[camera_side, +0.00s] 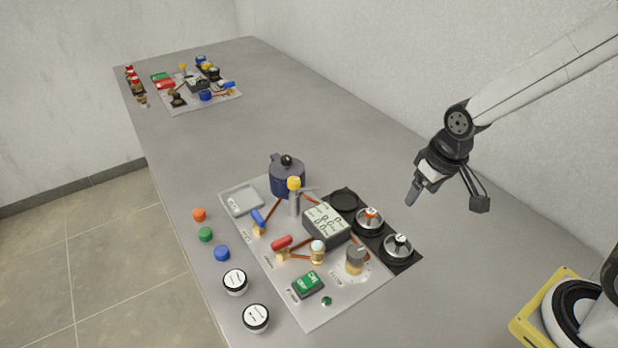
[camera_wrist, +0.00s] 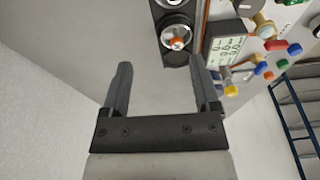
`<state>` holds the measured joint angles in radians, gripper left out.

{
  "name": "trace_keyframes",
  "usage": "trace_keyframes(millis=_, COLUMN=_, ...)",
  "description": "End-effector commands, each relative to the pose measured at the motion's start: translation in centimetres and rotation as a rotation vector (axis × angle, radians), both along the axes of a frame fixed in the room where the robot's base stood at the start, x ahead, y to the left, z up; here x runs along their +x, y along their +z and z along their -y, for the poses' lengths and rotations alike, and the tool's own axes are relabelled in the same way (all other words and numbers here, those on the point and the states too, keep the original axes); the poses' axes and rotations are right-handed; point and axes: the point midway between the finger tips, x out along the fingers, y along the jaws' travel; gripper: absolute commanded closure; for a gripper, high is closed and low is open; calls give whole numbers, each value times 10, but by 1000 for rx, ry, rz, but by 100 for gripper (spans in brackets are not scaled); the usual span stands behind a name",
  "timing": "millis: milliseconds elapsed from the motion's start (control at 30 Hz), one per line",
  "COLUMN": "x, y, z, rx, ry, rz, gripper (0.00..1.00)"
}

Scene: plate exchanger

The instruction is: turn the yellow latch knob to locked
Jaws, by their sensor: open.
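The yellow latch knob (camera_side: 294,183) tops a pale upright post on the white panel, right in front of a dark blue lidded pot (camera_side: 287,177). In the wrist view the yellow knob (camera_wrist: 232,90) shows small, just right of the right finger. Which way the latch is turned cannot be told at this size. My gripper (camera_side: 413,194) hangs above and to the right of the panel in the side view, well apart from the knob. In the wrist view my gripper (camera_wrist: 161,63) has its two fingers wide apart with nothing between them.
A grey display box (camera_side: 326,224), red and blue valve handles, a green switch (camera_side: 308,284) and a grey dial (camera_side: 356,257) crowd the panel. Black-based round holders (camera_side: 397,248) line its right edge. Loose caps lie left. A similar panel (camera_side: 200,95) stands far back; bare table lies between.

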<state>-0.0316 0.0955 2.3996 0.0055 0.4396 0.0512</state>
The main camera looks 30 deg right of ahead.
Motion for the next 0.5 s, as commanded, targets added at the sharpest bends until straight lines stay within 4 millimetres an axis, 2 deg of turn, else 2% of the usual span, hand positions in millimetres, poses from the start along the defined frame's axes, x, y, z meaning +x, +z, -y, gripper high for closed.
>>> trace_keyframes(millis=200, x=53, y=9, z=-19, rx=17, ry=-26, rz=-34, gripper=21)
trace_keyframes(millis=500, x=120, y=17, z=-52, rx=35, ry=-67, rz=-84, gripper=21)
